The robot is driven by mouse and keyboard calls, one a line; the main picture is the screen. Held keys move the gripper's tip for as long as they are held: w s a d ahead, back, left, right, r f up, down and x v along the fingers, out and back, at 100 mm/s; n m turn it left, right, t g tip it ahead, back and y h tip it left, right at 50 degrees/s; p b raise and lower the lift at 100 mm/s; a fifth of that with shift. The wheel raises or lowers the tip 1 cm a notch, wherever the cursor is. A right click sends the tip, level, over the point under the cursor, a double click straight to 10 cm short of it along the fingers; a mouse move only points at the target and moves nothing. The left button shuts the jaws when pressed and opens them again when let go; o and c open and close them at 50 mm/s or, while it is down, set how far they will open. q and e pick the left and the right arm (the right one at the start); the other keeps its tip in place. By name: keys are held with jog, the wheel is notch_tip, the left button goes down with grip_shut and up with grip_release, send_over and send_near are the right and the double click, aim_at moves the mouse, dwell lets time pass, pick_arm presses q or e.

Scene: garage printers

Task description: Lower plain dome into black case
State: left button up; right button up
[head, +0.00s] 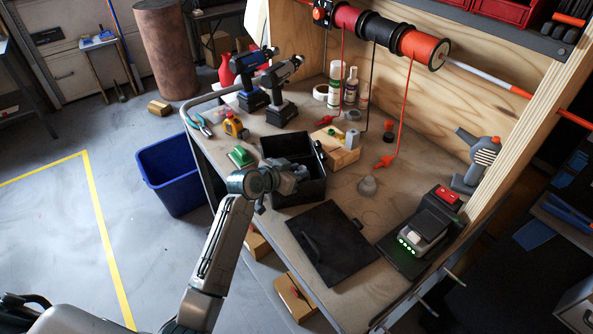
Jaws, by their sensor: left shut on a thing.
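The black case (308,152) stands open on the workbench, its dark inside facing up. My left gripper (290,181) reaches in from the left, over the case's near left part, and is shut on a small grey rounded thing, which I take for the plain dome; the fingers hide much of it. I cannot tell whether it touches the case floor. Another small grey dome-like piece with a narrow top (367,186) stands on the bench to the right of the case. My right gripper is not in view.
A flat black panel (332,243) lies in front of the case. A wooden block (338,150) stands close behind it, a green-lit charger (424,232) at the right. Two drills (279,108) stand behind. Red cords hang over the bench. A blue bin (172,172) is on the floor.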

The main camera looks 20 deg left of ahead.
pick_arm(q)
jog(key=o, duration=1)
jog(key=shift+o, duration=0.2)
jog(key=shift+s, duration=0.1)
